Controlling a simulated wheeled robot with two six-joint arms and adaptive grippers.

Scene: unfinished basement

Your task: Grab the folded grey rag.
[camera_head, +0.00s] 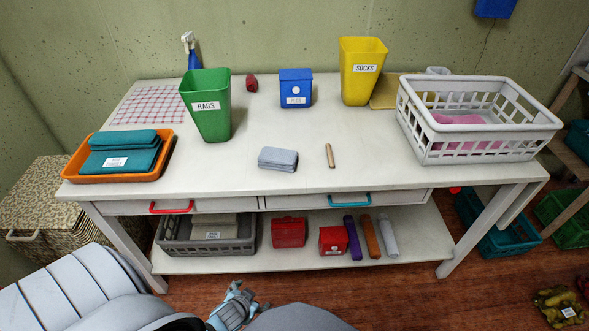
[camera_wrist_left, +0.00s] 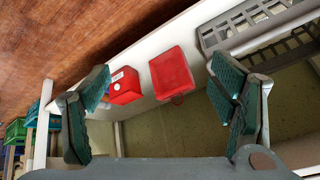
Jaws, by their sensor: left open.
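The folded grey rag (camera_head: 278,159) lies flat on the white table top near its front edge, left of the middle. Nothing touches it. My left gripper (camera_head: 236,304) is low in front of the table, below the rag in the head view and well apart from it. In the left wrist view its two fingers are spread wide, so the gripper (camera_wrist_left: 163,88) is open and empty. The rag does not show in that view. My right gripper is not in view.
A wooden peg-like stick (camera_head: 330,155) lies right of the rag. A green RAGS bin (camera_head: 209,118) stands behind left, a blue box (camera_head: 296,92) behind. An orange tray (camera_head: 98,177) and white basket (camera_head: 440,150) flank. Red boxes (camera_wrist_left: 171,70) sit on the lower shelf.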

